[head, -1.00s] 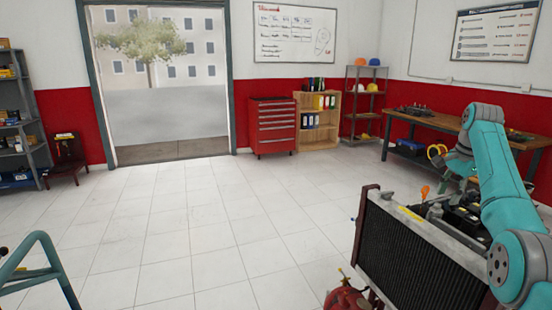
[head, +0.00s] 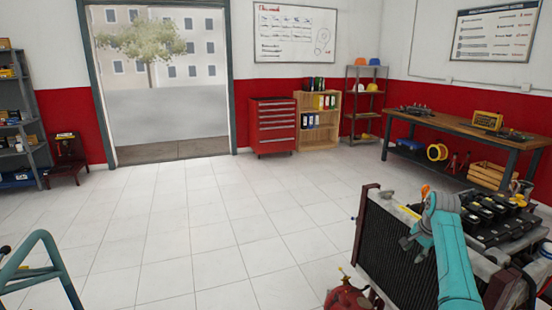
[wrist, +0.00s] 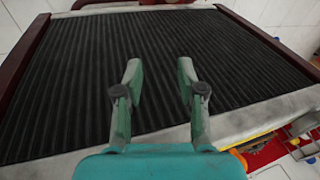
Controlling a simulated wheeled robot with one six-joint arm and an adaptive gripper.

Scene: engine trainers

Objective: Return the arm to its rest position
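My teal arm (head: 455,262) reaches over the front of the engine trainer at the lower right of the head view. My gripper (wrist: 159,72) shows in the wrist view with its two fingers apart and nothing between them. In the head view the gripper (head: 408,242) is small, in front of the dark ribbed radiator (head: 385,232). The radiator (wrist: 155,45) fills much of the wrist view beyond the fingertips; I cannot tell whether they touch it.
The trainer's black engine parts (head: 490,212) stand behind and right of the radiator. A red round object (head: 350,298) sits at its lower left. A workbench (head: 465,125) and a red tool cabinet (head: 273,127) stand by the back walls. The tiled floor (head: 190,225) at left is mostly clear.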

